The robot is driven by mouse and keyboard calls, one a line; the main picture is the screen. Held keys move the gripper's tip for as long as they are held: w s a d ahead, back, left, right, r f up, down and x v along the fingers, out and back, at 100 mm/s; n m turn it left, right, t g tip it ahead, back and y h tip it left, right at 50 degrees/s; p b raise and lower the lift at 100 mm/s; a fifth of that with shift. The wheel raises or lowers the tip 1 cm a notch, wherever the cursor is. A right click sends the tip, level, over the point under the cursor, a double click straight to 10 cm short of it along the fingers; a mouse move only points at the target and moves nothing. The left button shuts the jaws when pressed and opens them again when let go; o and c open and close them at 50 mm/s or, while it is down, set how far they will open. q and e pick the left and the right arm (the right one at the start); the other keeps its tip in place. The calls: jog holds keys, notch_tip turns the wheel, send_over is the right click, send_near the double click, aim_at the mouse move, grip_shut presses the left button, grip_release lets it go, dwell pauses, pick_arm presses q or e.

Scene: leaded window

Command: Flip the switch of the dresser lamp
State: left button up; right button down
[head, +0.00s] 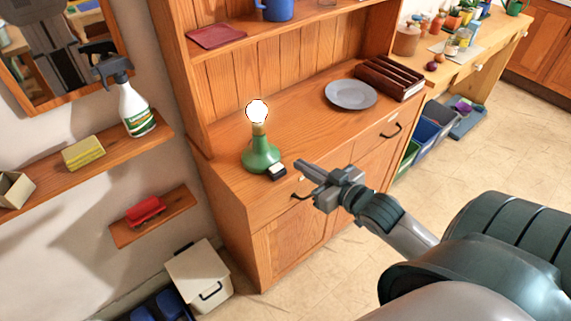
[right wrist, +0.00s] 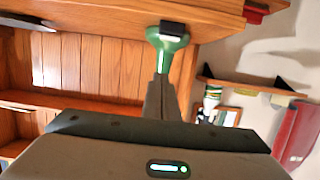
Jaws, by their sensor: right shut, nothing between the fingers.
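The dresser lamp (head: 261,157) has a green base and a round white bulb (head: 257,111) that looks lit. It stands upright near the left front corner of the dresser top. Its switch (head: 277,171), a small black box with a white part, sits at the foot of the base. In the right wrist view the green base (right wrist: 161,42) and dark switch (right wrist: 172,28) show beyond the fingertips. My right gripper (head: 300,166) is shut and empty, just right of the switch in the head view, seemingly apart from it. My left gripper is out of view.
On the dresser top (head: 305,120), a grey plate (head: 350,94) and a dark red rack (head: 390,78) stand to the right. Wall shelves at left hold a spray bottle (head: 136,108) and a sponge (head: 83,153). A black drawer handle (head: 302,197) lies below the switch.

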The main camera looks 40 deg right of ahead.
jog(key=p, duration=0.2)
send_over(276, 168)
jog(key=s+d, duration=0.2)
jog(key=shift+s+a+f, duration=0.15)
jog(key=shift+f, duration=0.7)
notch_tip(276, 168, down, 2)
jog(key=shift+f+p, duration=0.25)
jog(key=shift+p, duration=0.25)
jog(key=shift+f, duration=0.9)
jog(key=shift+s, duration=0.1)
jog(key=shift+f, duration=0.2)
jog(key=shift+r, duration=0.15)
